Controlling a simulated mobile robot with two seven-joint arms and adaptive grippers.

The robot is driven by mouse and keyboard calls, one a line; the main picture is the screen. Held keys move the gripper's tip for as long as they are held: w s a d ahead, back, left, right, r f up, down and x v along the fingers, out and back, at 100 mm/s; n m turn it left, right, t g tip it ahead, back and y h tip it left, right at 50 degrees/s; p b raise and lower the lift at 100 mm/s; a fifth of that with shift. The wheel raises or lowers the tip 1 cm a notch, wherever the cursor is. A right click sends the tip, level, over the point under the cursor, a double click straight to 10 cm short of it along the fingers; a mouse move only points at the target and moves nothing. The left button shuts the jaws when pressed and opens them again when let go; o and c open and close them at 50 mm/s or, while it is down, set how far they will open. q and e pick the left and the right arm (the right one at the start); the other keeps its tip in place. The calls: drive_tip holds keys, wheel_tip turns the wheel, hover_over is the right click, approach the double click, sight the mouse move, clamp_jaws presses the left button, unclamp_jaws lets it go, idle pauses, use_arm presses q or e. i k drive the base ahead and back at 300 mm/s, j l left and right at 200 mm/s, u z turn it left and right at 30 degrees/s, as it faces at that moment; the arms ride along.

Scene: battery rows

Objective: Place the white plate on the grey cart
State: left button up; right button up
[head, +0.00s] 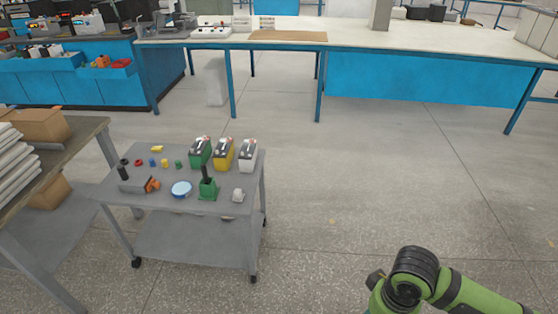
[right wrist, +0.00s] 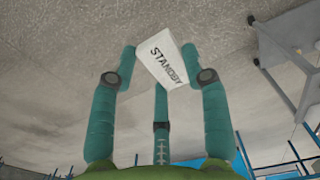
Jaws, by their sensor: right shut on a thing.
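The white plate (right wrist: 160,62) bears the word STANDBY and sits tilted between the fingers of my right gripper (right wrist: 159,66) in the right wrist view. The gripper is shut on it. The grey cart (head: 218,182) stands left of centre in the head view, with a lower shelf and casters. My right arm is at the bottom right of the head view, apart from the cart; its gripper and the plate do not show there. My left gripper is in neither view.
Green, yellow and white batteries (head: 223,155) stand at the cart's back right. A workbench (head: 40,155) is at left. Open floor (head: 360,180) lies right of the cart.

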sight(172, 180)
drive_tip(key=i+j+u, duration=0.8)
drive_tip(key=i, duration=0.15)
drive_tip(key=i+u, duration=0.4)
drive_tip(key=i, duration=0.15)
drive_tip(key=i+j, duration=0.15)
drive_tip(key=i, duration=0.65)
